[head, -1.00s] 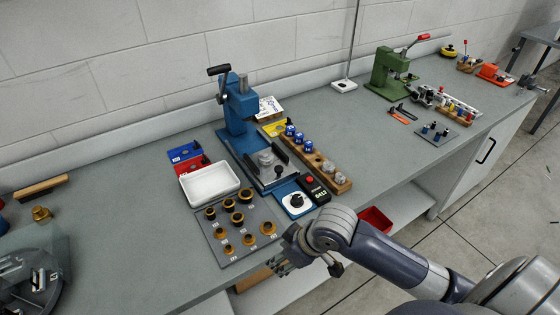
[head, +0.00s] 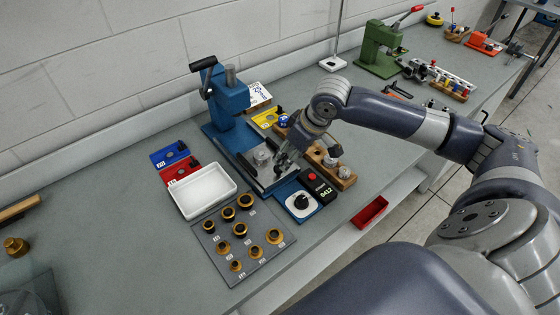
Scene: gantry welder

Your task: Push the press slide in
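The blue press (head: 228,97) stands on the bench near the wall, with its black-handled lever up at the left. Its grey slide (head: 263,181) sticks out of the front of the base, with a round silver part (head: 262,157) on it. My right gripper (head: 282,164) is low over the right front of the slide, close beside the silver part. It hides the slide's dark knob, and I cannot tell whether it touches it. The fingers are too small and overlapped to read. My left gripper is out of view.
A white tray (head: 203,191) and a plate of brass rings (head: 216,242) lie left of the slide. A control box with a black knob (head: 301,203) and a red-buttoned box (head: 318,187) sit close in front. A wooden block (head: 342,176) is partly behind my gripper.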

